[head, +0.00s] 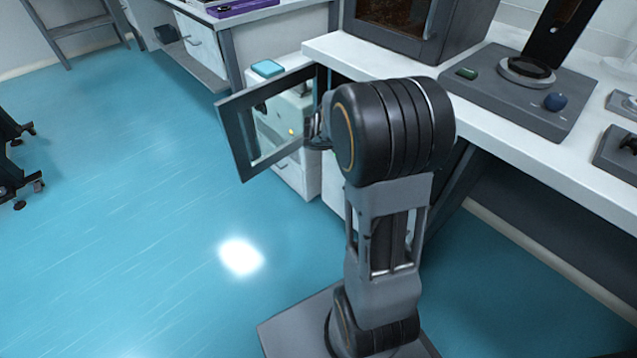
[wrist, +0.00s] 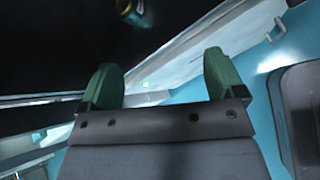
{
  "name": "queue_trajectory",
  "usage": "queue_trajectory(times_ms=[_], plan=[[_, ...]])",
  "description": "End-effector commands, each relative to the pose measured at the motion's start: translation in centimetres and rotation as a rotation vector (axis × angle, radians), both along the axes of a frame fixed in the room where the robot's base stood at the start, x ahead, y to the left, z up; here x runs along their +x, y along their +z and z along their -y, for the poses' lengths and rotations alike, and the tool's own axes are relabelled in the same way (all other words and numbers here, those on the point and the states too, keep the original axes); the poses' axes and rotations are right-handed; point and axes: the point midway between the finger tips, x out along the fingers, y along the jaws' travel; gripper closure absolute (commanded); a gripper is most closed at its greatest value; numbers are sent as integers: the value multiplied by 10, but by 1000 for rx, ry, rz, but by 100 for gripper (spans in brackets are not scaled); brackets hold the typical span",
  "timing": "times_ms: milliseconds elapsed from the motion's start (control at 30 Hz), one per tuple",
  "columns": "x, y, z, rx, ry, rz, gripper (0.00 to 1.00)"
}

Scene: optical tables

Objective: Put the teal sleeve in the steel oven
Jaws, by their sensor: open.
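A flat teal piece (head: 267,68), which looks like the teal sleeve, lies on top of a low white cabinet at the upper middle of the head view. A dark-framed glass door (head: 238,140) stands swung out in front of that cabinet. I cannot tell which box it hinges on, as my arm hides that side. A steel-framed box with a brown window (head: 397,14) stands on the bench; I cannot tell if it is the steel oven. My gripper (wrist: 163,80) is open, its green fingertips apart and nothing between them. In the head view it is mostly hidden beside the door.
The white bench (head: 500,140) runs along the right, carrying a grey instrument base (head: 510,100) with a blue knob. A purple tray (head: 240,6) lies on a bench at the back. The blue floor at left is clear apart from chair legs (head: 18,165) at the edge.

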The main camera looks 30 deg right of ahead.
Motion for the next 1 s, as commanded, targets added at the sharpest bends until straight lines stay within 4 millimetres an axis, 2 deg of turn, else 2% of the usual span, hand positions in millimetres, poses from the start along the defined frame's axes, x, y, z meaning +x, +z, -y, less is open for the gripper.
queue_trajectory(times_ms=[33,200,400,500,700,1000], plan=[[-15,9,-20,86,-89,101,12],[-65,15,-93,430,-439,396,12],[-106,18,-170,789,-787,590,12],[-118,20,-198,918,-910,632,12],[-130,24,-227,1052,-1045,657,12],[-131,24,-231,1070,-1066,658,12]])
